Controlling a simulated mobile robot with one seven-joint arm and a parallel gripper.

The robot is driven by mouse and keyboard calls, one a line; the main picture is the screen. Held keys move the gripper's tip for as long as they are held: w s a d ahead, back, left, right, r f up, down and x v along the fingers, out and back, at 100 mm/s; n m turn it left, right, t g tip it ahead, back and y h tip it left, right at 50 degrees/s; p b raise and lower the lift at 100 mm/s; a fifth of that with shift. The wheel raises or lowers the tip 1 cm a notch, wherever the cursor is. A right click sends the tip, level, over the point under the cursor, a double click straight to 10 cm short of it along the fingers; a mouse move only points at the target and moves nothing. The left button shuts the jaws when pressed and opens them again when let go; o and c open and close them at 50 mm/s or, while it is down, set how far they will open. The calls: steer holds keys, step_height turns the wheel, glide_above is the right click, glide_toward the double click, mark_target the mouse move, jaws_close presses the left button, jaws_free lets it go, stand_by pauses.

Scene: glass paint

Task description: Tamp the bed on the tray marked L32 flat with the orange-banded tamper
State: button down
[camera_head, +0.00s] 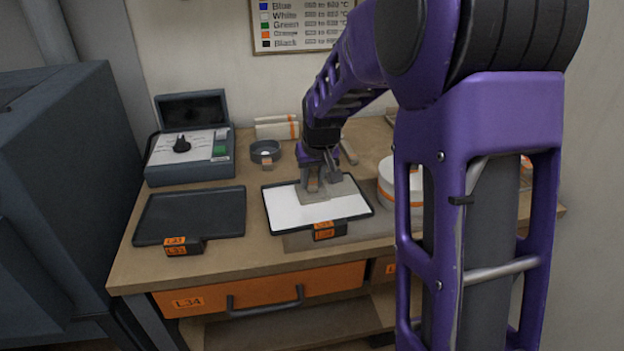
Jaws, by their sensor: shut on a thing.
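A dark tray (280,234) in the middle of the bench holds a white bed (288,212) that looks largely flat. The tags on its front edge are too small to read surely. My gripper (316,172) is over the back half of this bed, shut on the tamper (314,195). The tamper has a flat grey plate, with a little orange showing above it. The plate is low over the bed and seems to touch it; I cannot tell surely. The fingers hide most of the handle.
An empty-looking dark tray (190,214) with orange tags lies left. Behind it stands a control box (190,158) with a knob. A round dark holder (265,152) sits behind the middle tray. A white tub with an orange band (386,180) stands right, partly hidden by my arm.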

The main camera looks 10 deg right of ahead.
stand_by(0.3)
steer(key=shift+r+p, duration=0.85)
steer(key=shift+r, duration=0.2)
steer(key=shift+w+d, duration=0.15)
steer(key=shift+d, duration=1.4)
steer(key=shift+w+d, duration=0.1)
steer(key=shift+d, duration=1.45)
steer(key=shift+f, duration=0.1)
steer(key=shift+f+b, duration=0.7)
steer(key=shift+f, duration=0.3)
